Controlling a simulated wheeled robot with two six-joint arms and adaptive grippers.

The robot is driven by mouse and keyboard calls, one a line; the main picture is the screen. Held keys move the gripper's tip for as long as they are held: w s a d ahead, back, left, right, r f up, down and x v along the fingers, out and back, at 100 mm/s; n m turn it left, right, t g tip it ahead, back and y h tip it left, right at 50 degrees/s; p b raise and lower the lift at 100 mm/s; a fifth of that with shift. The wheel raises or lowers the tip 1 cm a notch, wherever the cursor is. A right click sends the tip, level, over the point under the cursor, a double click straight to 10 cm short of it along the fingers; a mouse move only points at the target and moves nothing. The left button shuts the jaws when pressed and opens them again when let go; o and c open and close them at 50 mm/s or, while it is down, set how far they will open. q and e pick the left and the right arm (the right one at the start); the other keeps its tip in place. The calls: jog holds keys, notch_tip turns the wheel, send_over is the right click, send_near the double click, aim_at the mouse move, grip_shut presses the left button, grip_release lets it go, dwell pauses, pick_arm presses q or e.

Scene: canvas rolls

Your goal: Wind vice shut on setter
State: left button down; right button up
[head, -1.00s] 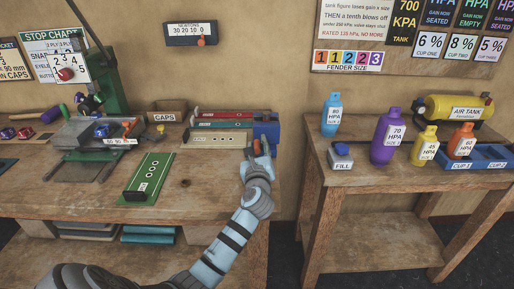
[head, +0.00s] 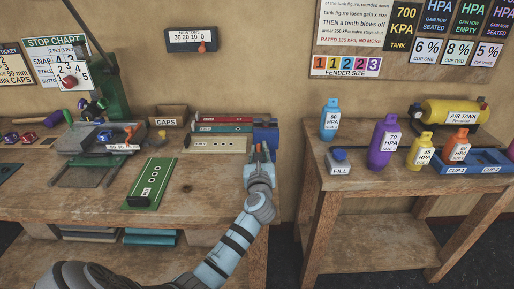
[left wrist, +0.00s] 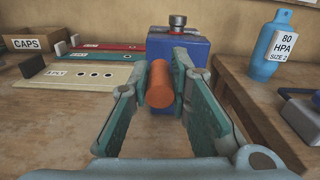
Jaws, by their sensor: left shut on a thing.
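The blue vice (head: 265,134) stands at the back right corner of the wooden bench. In the left wrist view the vice (left wrist: 178,60) has an orange cylindrical handle (left wrist: 159,86) facing me. A dark metal piece with a round knob (left wrist: 178,24) stands on top of the vice; I cannot tell whether it is the setter. My left gripper (head: 260,154) is in front of the vice, its fingers closed on both sides of the orange handle. How the jaws of the vice stand is not clear. My right gripper is not in view.
Red, green and cream boards (head: 217,143) lie just left of the vice. A green board (head: 153,182) lies nearer the front. A lever press (head: 105,120) stands at the left. Across a gap at right, another table (head: 350,184) holds coloured bottles and an air tank (head: 455,111).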

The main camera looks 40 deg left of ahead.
pick_arm(q)
jog(key=shift+w+d+r+m+p, duration=0.15)
jog(key=shift+w+d+m+p, duration=0.25)
jog(key=shift+m+p, duration=0.9)
jog(key=shift+w+d+r+m+p, duration=0.35)
jog(key=shift+m+p, duration=0.5)
jog(key=shift+m, duration=0.85)
jog(key=shift+w+d+m+p, duration=0.25)
jog(key=shift+d+m+p, duration=0.2)
jog(key=shift+m+p, duration=0.85)
jog(key=shift+m, duration=0.3)
jog(key=c, duration=1.5)
grip_release()
jog(key=shift+w+f, duration=0.15)
jog(key=shift+f, duration=0.05)
jog(key=v, duration=1.2)
